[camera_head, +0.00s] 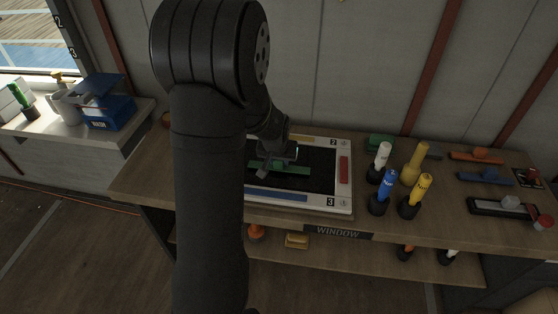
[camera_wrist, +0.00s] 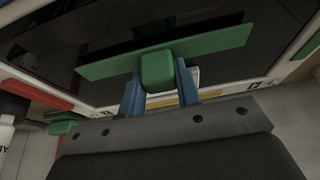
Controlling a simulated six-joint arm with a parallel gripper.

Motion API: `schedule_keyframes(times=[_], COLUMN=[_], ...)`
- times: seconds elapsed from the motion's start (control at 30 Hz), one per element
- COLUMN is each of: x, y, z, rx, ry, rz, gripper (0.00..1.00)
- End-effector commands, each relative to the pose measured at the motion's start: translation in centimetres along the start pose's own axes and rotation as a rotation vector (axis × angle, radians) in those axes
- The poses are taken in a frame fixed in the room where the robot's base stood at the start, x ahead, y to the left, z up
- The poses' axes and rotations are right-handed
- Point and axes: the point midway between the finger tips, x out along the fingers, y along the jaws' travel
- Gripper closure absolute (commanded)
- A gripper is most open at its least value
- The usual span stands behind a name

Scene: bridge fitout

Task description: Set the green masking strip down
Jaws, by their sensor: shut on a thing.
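The green masking strip (camera_head: 292,170) is a long thin bar with a raised block in its middle. My gripper (camera_head: 277,164) is over the framed dark panel (camera_head: 342,201) and is shut on the strip's block. In the wrist view the strip (camera_wrist: 215,42) runs across the dark panel, and the two blue fingers of my gripper (camera_wrist: 160,82) stand on either side of the block. I cannot tell whether the strip touches the panel. A red strip (camera_head: 344,170) lies on the frame's right side, a blue strip (camera_head: 276,194) on its front side and a yellow strip (camera_head: 302,138) on its back side.
White, blue (camera_head: 383,192) and yellow (camera_head: 414,196) bottles stand right of the panel. A green block (camera_head: 380,142) lies behind them. Orange (camera_head: 476,156) and blue (camera_head: 485,177) tools and a dark tray (camera_head: 497,208) lie further right. A blue box (camera_head: 106,108) stands on the left counter.

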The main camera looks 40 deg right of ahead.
Motion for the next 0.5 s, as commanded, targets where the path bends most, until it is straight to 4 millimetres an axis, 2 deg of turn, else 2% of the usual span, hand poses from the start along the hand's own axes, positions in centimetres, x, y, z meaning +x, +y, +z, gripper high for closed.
schedule_keyframes(times=[0.4, 0.43, 0.5], x=[0.79, 0.74, 0.72], y=[0.02, 0.02, 0.02], z=[0.33, 0.3, 0.29], rx=[0.0, 0.0, 0.0], ry=[0.001, 0.001, 0.001], rz=[0.0, 0.0, 0.0], gripper=[0.91, 0.64, 0.5])
